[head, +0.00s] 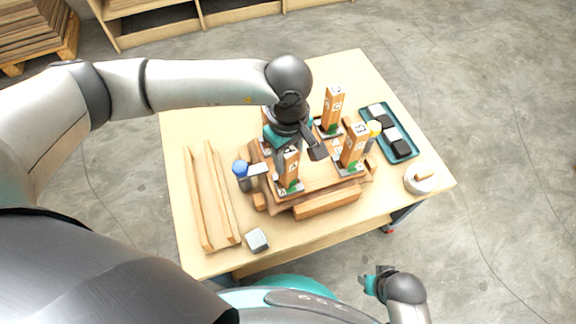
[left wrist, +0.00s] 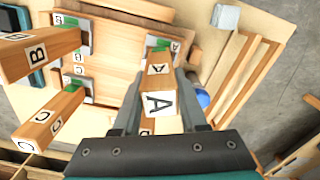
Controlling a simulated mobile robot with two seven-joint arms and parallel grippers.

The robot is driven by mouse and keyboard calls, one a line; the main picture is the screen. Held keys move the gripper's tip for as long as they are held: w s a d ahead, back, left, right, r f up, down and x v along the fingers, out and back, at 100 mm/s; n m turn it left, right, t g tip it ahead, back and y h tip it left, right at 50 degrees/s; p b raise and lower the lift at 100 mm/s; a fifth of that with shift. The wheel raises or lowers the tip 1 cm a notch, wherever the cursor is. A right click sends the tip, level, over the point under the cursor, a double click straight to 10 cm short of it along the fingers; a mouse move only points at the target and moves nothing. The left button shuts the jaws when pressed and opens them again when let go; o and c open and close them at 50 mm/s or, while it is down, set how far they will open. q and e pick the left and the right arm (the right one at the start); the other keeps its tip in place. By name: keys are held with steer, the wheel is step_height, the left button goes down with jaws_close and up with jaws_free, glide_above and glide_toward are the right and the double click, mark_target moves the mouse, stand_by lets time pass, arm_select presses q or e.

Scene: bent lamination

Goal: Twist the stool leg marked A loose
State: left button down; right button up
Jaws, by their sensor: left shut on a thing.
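The stool lies upside down on the table, its wooden seat (head: 318,178) below and its square legs standing up. The leg marked A (head: 290,170) stands at the near left corner, with a green band at its foot in a metal bracket. My left gripper (head: 297,153) is over it from above. In the left wrist view, leg A (left wrist: 158,92) lies between the two fingers, which are shut on it. Leg B (head: 355,148) and leg C (head: 333,107) stand apart from the gripper. Another leg is mostly hidden behind my gripper. My right gripper (head: 374,283) is low, off the table's near side.
A wooden rack (head: 210,200), grey block (head: 257,240), teal tray (head: 405,155) and white bowl (head: 419,184) lie around the stool.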

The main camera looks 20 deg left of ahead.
stand_by(0.4)
arm_select(q)
steer(key=shift+n, duration=1.8)
steer(key=shift+p, duration=0.3)
steer(key=shift+n+p, duration=0.35)
steer(key=shift+n, duration=1.45)
steer(key=shift+n+p, duration=0.35)
steer(key=shift+n, duration=1.45)
